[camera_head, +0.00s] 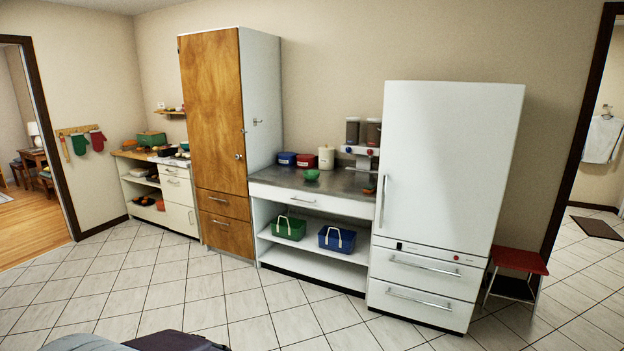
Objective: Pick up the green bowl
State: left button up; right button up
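A small green bowl (311,175) stands on the grey metal counter (335,186) between the tall wooden cupboard and the white fridge. It sits near the middle of the counter, in front of a cream canister. Neither of my grippers shows in the head view, and the bowl is across the room, with open floor in front of its counter.
The cream canister (326,158), a red box (306,160) and a blue box (287,158) stand behind the bowl. Green (289,229) and blue (337,239) baskets sit on the shelf below. The fridge (445,170) stands to the right. The tiled floor (215,300) is clear.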

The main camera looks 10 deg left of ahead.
aim_at(311, 176)
jog(key=i+j+u, duration=0.4)
jog(key=i, duration=0.4)
jog(key=i+u, duration=0.4)
jog(key=i, duration=0.45)
jog(key=i+z, duration=0.15)
jog(key=i, duration=0.4)
jog(key=i+j+z, duration=0.1)
jog(key=i, duration=0.45)
jog(key=i+j+z, duration=0.15)
jog(key=i+j, duration=0.15)
jog(key=i, duration=0.2)
jog(key=i+j+z, duration=0.1)
jog(key=i, duration=0.45)
jog(key=j, duration=0.1)
